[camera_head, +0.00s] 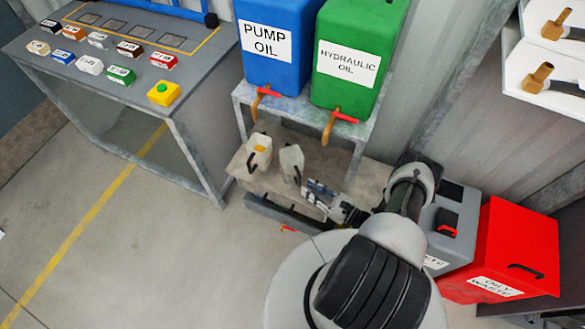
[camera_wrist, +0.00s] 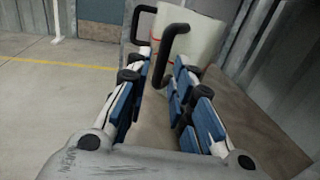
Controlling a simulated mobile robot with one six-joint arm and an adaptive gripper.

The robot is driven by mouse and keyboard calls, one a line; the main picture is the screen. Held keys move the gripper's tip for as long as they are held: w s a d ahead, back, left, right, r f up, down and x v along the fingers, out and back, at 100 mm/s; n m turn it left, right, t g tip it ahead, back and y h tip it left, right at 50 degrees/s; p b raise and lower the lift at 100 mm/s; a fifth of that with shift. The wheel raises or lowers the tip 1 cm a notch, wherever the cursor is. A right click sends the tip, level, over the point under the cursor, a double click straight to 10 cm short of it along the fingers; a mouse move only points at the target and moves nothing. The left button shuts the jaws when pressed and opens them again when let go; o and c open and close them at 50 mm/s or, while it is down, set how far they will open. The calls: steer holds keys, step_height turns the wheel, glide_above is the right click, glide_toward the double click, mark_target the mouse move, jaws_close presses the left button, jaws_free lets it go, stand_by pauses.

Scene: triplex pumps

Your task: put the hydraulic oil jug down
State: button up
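A pale jug (camera_head: 291,163) with a black handle stands on the low shelf (camera_head: 330,172) beneath the tanks. I cannot read a label on it. A pale jug with its black handle also shows ahead of my fingers in the wrist view (camera_wrist: 190,35). My gripper (camera_head: 314,188) is just right of and in front of the first jug. In the wrist view its blue-padded fingers (camera_wrist: 158,75) are apart, with the handle's lower end between or just beyond the tips.
The blue pump oil tank (camera_head: 280,65) and green hydraulic oil tank (camera_head: 345,88), with red-handled taps, stand above the jugs. A grey bin (camera_head: 448,215) and red oily waste bin (camera_head: 510,250) stand right. A bench (camera_head: 115,70) with labelled blocks is left. Open floor (camera_head: 160,260) lies in front.

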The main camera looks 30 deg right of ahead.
mark_target(300, 182)
steer(key=b+x, duration=0.1)
steer(key=x, duration=0.4)
steer(key=shift+w, duration=0.2)
steer(key=shift+d, duration=0.1)
jaws_close()
